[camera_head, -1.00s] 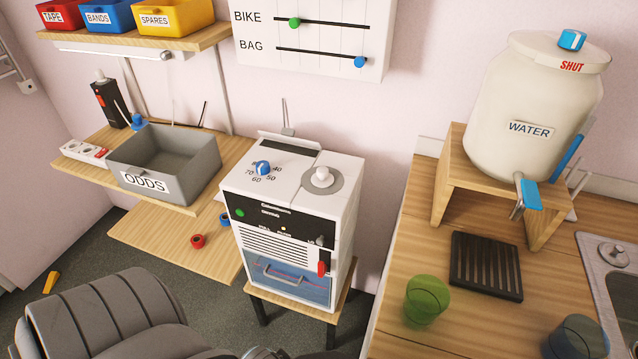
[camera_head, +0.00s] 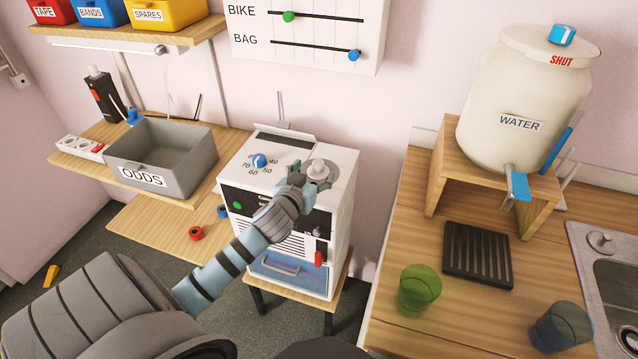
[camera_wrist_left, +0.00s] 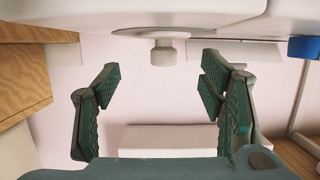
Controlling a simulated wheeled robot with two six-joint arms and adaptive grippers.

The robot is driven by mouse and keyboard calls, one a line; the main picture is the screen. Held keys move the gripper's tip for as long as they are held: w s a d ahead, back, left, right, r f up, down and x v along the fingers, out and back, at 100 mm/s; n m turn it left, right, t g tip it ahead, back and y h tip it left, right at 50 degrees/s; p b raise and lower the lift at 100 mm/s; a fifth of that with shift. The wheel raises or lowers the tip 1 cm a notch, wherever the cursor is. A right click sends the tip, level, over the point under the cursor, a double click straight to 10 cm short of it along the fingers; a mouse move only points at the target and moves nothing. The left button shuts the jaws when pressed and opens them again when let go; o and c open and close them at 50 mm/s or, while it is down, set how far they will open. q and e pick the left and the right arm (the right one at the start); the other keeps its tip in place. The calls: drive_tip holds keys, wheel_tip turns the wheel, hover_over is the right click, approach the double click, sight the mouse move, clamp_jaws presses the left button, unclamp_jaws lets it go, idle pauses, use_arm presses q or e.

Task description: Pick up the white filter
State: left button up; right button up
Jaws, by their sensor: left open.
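The white filter (camera_head: 318,166) appears to be the round white knob on a grey disc on top of the white machine (camera_head: 345,220). In the left wrist view the filter (camera_wrist_left: 163,52) shows upside down under the machine's pale surface, between the lines of the two fingers and beyond the tips. My left gripper (camera_head: 314,180) is at the machine top, right at the near side of the filter, and partly covers it. Its green fingers (camera_wrist_left: 158,88) are spread apart with nothing between them. Contact with the filter cannot be told. My right gripper is not in view.
A blue dial (camera_head: 259,160) is left of the filter, and a raised back panel (camera_head: 284,144) stands behind. The grey ODDS bin (camera_head: 185,172) is on the left shelf. A wooden counter (camera_head: 405,330) with a green cup (camera_head: 419,289) and a black rack (camera_head: 478,255) is at right.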

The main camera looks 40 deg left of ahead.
sight(317, 166)
use_arm(q)
drive_tip(key=x, duration=0.6)
drive_tip(key=shift+w+a+r+b, duration=0.15)
drive_tip(key=shift+a+r+b, duration=0.1)
drive_tip(key=shift+b, duration=0.1)
drive_tip(key=c, duration=1.2)
clamp_jaws()
drive_tip(key=shift+d, duration=0.1)
